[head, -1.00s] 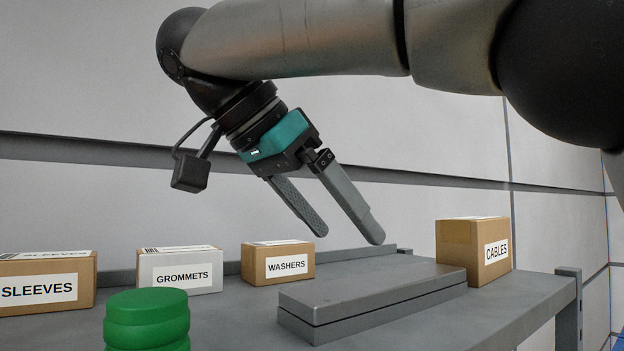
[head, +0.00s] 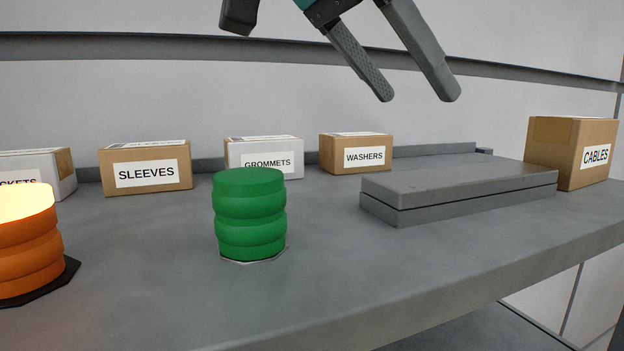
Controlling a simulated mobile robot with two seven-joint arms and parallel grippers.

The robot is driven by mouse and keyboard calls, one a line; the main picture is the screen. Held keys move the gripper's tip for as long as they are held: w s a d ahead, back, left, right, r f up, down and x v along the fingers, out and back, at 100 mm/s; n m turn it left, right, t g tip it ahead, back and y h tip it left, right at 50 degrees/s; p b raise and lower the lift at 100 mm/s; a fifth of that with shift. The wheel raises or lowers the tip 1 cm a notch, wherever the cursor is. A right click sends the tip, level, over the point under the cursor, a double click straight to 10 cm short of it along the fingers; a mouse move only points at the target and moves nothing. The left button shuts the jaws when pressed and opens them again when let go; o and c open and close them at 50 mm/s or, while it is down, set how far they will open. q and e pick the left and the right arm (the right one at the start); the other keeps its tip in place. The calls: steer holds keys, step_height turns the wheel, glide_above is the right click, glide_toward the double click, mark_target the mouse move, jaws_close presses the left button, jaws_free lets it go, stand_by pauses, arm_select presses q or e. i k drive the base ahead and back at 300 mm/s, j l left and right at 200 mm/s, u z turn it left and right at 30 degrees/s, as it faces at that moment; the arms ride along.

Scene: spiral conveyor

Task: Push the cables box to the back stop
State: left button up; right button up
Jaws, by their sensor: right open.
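The cables box (head: 557,152) is a brown carton with a white CABLES label, standing upright at the right end of the grey shelf. A flat grey two-layer block (head: 455,190) lies just left of it. A low raised strip, the back stop (head: 437,149), runs along the shelf's rear edge; its stretch behind the cables box is hidden. My right gripper (head: 421,99) is open and empty, in the air above the block and left of the cables box, touching nothing. My left gripper is not in view.
A washers box (head: 355,154), a grommets box (head: 264,155), a sleeves box (head: 146,168) and a partly cut-off white box (head: 38,174) line the back. A green ribbed cylinder (head: 250,215) and an orange one (head: 25,245) stand in front. The front right shelf surface is clear.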

mark_target(581, 148)
steer(key=k, duration=1.45)
